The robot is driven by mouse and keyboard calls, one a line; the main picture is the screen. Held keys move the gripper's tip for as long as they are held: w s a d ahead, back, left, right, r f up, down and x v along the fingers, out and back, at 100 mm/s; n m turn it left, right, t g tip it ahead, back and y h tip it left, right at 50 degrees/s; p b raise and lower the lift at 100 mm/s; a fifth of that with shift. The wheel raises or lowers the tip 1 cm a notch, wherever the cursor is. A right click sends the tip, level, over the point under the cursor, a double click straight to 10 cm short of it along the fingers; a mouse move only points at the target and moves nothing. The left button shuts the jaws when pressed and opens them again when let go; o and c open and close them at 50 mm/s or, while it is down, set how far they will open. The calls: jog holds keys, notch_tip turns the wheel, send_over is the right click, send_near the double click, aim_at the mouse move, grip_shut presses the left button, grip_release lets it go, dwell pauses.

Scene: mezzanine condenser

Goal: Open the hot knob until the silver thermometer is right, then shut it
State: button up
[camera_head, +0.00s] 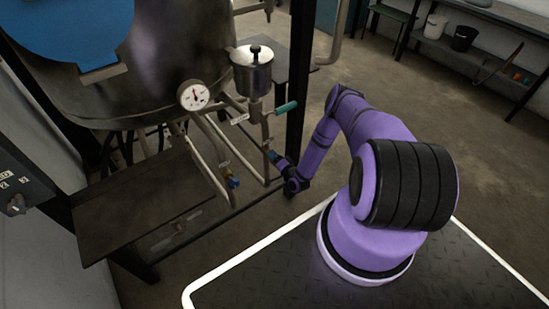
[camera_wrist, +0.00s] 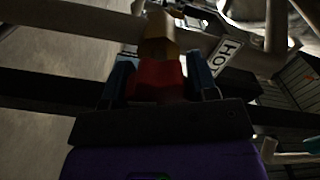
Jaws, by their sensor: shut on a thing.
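In the wrist view, a red knob (camera_wrist: 157,78) on a brass valve body (camera_wrist: 160,35) sits between the two blue fingers of my gripper (camera_wrist: 160,80). The fingers are shut on it. A white tag reading HOT (camera_wrist: 226,52) hangs beside it. In the head view my gripper (camera_head: 276,158) is at the pipework below the tank, and the red knob is hidden there. A round white dial thermometer (camera_head: 194,96) in a silver rim is on the tank front. Its needle is too small to read exactly.
A steel tank (camera_head: 150,60) stands behind the pipes. A silver pot (camera_head: 252,75), a green-handled valve (camera_head: 286,107) and a blue-handled valve (camera_head: 232,181) are close to my arm. A dark metal table (camera_head: 130,205) is at left. Open floor lies to the right.

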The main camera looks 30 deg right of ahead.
jog(key=shift+f+m, duration=0.1)
jog(key=shift+m, duration=0.9)
jog(key=o, duration=0.9)
jog(key=s, duration=1.1)
jog(key=shift+d, duration=0.25)
jog(key=shift+w, duration=0.1)
